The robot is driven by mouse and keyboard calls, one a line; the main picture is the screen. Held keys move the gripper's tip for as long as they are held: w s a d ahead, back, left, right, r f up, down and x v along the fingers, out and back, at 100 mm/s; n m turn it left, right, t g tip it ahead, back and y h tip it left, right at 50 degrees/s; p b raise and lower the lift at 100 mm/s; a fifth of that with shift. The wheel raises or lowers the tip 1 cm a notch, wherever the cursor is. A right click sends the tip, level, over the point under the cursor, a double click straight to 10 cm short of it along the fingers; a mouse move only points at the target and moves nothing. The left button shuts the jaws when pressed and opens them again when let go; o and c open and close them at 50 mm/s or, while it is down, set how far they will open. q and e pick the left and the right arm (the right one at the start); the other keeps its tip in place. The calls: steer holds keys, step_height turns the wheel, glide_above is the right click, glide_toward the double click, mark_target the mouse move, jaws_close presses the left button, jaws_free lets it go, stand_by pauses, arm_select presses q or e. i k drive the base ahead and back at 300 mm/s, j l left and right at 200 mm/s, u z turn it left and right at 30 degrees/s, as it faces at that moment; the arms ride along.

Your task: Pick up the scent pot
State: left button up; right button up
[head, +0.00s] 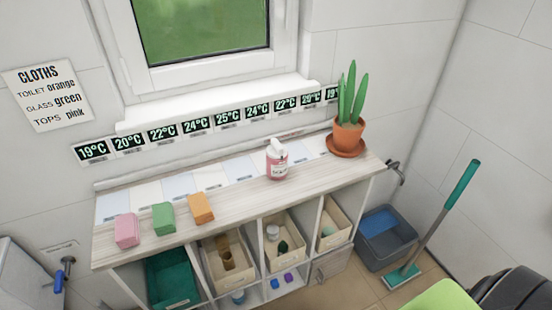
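No object is clearly labelled as the scent pot. A small white jar (272,232) and a dark green item (283,247) sit in a cream bin (301,264) in the shelf unit; either might be it, but I cannot tell. A pink bottle with a white top (277,165) stands upright on the unit's wooden top (232,205). Neither of my grippers is in view.
A blue-grey bucket (385,240) and a teal-handled brush (440,220) stand right of the unit.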

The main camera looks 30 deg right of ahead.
mark_target(276, 170)
steer(key=i+l, duration=0.15)
steer(key=l, duration=0.25)
steer(key=i+l, duration=0.1)
steer(key=l, duration=0.25)
steer(key=i+l, duration=0.15)
steer(key=l, duration=0.25)
steer(key=i+l, duration=0.1)
steer(key=l, duration=0.3)
steer(key=z, duration=0.05)
